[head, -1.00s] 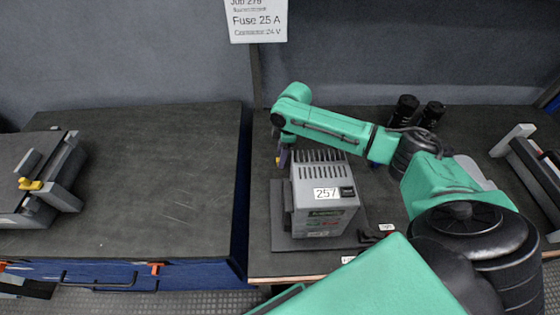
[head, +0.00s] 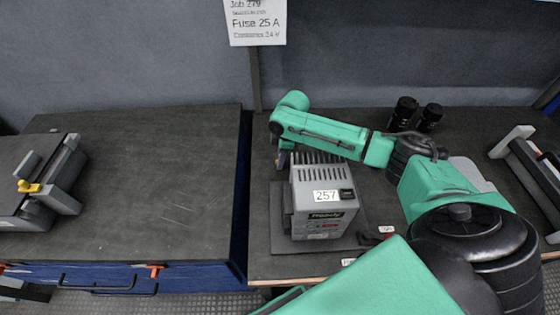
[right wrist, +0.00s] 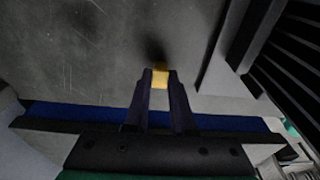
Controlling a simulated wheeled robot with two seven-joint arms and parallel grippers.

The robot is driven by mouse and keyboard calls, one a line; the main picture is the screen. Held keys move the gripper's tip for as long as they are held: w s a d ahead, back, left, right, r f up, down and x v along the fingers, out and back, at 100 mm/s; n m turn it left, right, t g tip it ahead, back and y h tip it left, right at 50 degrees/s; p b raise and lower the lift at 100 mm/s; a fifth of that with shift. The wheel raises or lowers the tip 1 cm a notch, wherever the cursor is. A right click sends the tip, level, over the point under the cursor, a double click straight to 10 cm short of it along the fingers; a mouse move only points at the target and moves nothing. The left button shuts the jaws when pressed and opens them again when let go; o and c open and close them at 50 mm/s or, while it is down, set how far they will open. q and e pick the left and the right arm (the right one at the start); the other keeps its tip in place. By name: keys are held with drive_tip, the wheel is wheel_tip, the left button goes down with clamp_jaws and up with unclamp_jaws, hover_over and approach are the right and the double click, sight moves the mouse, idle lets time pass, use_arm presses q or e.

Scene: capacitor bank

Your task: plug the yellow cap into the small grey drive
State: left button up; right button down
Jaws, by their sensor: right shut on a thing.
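The small grey drive (head: 312,222) is a vented metal box marked 257, standing on a dark plate on the right-hand bench. My right gripper (head: 281,161) is just left of the drive's top back corner in the head view, pointing down. In the right wrist view its two dark fingers (right wrist: 160,80) are shut on the yellow cap (right wrist: 160,77), which shows between the fingertips. The drive's slotted side shows at the upper right of that view, apart from the cap. The socket that would take the cap is not visible. My left gripper is not in view.
Two black cylinders (head: 404,109) stand at the back of the bench. A grey vise-like fixture (head: 62,178) with a yellow handle is at far left, another fixture (head: 530,165) at far right. The left bench top (head: 170,170) is largely clear.

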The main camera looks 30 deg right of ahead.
wheel_tip(320, 180, up, 20)
idle(0.3)
